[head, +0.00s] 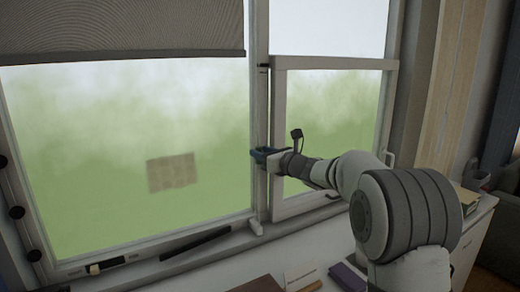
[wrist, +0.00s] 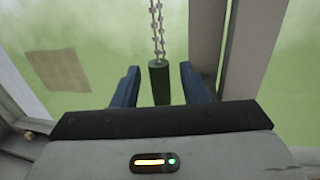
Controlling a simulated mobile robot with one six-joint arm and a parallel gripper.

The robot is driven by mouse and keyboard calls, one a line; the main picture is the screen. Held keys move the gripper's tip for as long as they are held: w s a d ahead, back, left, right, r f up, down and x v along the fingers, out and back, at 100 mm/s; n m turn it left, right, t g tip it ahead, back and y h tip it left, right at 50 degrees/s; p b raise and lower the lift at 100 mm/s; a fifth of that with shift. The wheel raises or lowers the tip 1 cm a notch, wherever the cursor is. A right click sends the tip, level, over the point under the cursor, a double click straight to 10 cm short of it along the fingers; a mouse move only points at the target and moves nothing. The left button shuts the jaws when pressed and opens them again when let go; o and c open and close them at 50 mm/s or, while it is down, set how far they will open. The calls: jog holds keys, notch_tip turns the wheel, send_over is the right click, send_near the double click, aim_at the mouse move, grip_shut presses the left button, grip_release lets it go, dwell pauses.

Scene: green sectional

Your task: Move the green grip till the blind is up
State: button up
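The green grip (wrist: 159,85) hangs upright on a beaded chain (wrist: 157,30) in the wrist view. My gripper (wrist: 159,70) is open, with one blue finger on each side of the green grip and a visible gap to both. In the head view my gripper (head: 260,154) is at the window post between the two panes, and I cannot make out the green grip there. The grey blind (head: 120,28) covers the top part of the left pane, its lower edge well above my gripper.
The window frame post (head: 260,100) stands right beside my gripper. A hinged right sash (head: 330,62) has a handle (head: 389,158). Below are the sill (head: 215,246) and a white cabinet (head: 478,220) with small items. A tan square patch (head: 172,172) shows on the left pane.

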jog(key=shift+x, duration=1.1)
grip_shut()
